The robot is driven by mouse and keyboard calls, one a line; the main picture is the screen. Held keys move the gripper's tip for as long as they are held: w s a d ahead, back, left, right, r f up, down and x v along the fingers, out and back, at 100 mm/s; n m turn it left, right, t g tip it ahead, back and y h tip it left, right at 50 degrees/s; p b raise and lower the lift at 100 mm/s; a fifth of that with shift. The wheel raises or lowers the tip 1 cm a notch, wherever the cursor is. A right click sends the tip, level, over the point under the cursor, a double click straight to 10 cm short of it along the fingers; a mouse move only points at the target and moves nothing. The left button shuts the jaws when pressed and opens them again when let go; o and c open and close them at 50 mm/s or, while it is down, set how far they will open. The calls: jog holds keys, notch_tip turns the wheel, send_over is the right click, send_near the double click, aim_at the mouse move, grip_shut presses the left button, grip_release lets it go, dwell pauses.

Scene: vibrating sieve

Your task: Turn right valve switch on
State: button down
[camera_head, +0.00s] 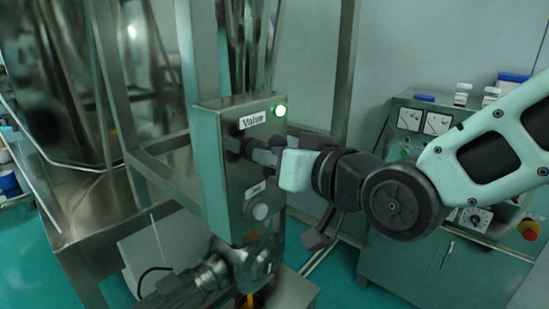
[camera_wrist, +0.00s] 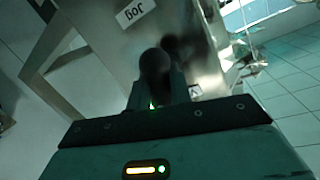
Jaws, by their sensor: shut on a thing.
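In the wrist view my gripper (camera_wrist: 157,80) is shut on a dark round knob (camera_wrist: 155,62), the valve switch, with one finger on each side. The knob's exact turn angle is too dark to tell. In the head view the knob is mostly hidden by my fingers.
Steel frame posts (camera_head: 200,50) stand around the box. A control cabinet (camera_head: 400,245) with dials stands at the right. Metal pipework (camera_head: 205,280) lies below the box.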

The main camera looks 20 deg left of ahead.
jog(key=shift+m+g+p, duration=0.3)
jog(key=shift+m, duration=0.6)
jog(key=c, duration=1.3)
grip_release()
